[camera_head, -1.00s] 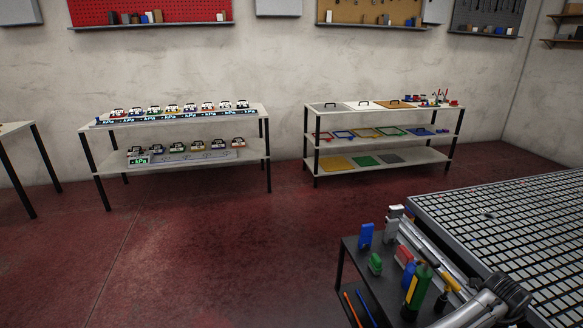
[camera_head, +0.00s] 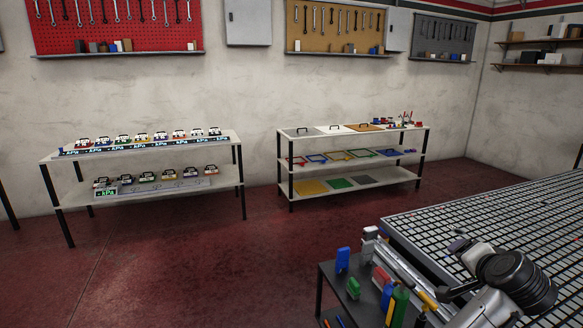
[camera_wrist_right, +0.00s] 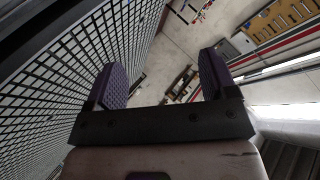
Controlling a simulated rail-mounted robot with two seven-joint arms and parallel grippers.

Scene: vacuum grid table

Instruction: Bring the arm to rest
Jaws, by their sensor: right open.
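My right gripper (camera_wrist_right: 160,80) is open in the right wrist view, with its two purple ribbed pads wide apart and nothing between them. It is beside the black-and-white vacuum grid table (camera_wrist_right: 75,75), which runs along the left of that view. In the head view, part of my arm with a dark round joint (camera_head: 518,280) shows at the lower right, over the grid table (camera_head: 480,215). The gripper's fingers are hard to make out there. My left gripper is not in view.
A small dark cart (camera_head: 330,275) by the table's near corner carries a blue block (camera_head: 342,260), a green block (camera_head: 353,288) and bottles. Two shelf racks stand along the wall, the left rack (camera_head: 60,160) and the right rack (camera_head: 350,185). Red floor (camera_head: 190,270) is clear between.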

